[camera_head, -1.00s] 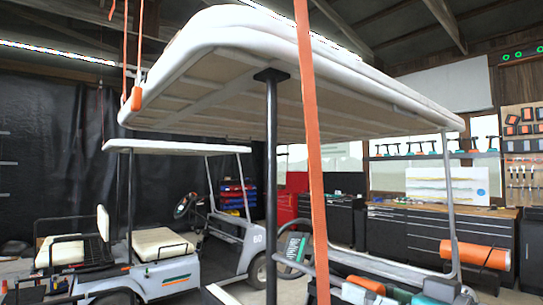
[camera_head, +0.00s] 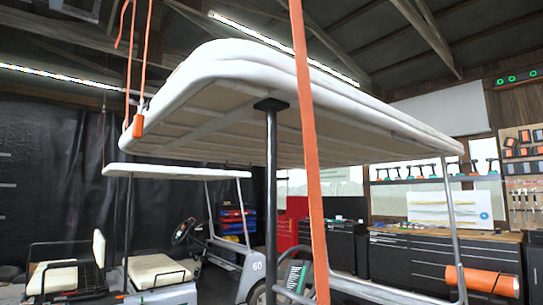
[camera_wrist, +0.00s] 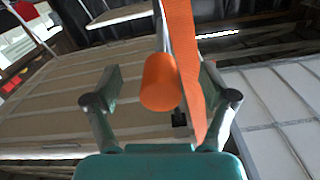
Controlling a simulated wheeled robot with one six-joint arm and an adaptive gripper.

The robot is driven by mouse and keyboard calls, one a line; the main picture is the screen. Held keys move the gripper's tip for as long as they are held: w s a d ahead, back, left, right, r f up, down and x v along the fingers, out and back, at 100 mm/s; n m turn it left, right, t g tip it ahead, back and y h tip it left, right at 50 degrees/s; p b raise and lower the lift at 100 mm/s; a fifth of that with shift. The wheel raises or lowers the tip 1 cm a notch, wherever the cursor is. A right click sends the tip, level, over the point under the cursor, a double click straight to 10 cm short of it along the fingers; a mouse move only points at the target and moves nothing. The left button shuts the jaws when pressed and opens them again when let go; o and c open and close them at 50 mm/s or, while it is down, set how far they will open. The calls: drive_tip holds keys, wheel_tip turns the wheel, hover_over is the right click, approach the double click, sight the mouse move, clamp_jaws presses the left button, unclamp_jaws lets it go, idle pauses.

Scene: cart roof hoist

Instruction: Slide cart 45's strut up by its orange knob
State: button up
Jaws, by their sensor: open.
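My gripper (camera_wrist: 163,105) shows in the wrist view, with its two grey-green fingers spread apart. An orange cylindrical knob (camera_wrist: 160,82) sits between the fingers, with visible gaps on both sides. An orange strap (camera_wrist: 190,70) runs just right of the knob and partly overlaps the space between the fingers. In the head view a black upright strut (camera_head: 271,190) stands under the near cart's white roof (camera_head: 240,75), its top plate at the underside. I cannot read number 45 anywhere. My gripper is outside the head view.
An orange strap (camera_head: 309,160) crosses the head view in front of the roof. Another strap ends in an orange piece (camera_head: 138,126) at the roof's left corner. A second cart marked 60 (camera_head: 257,266) stands behind. Dark tool cabinets (camera_head: 400,255) line the right.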

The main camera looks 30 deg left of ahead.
drive_tip(key=v, duration=0.9)
idle(0.5)
idle(0.4)
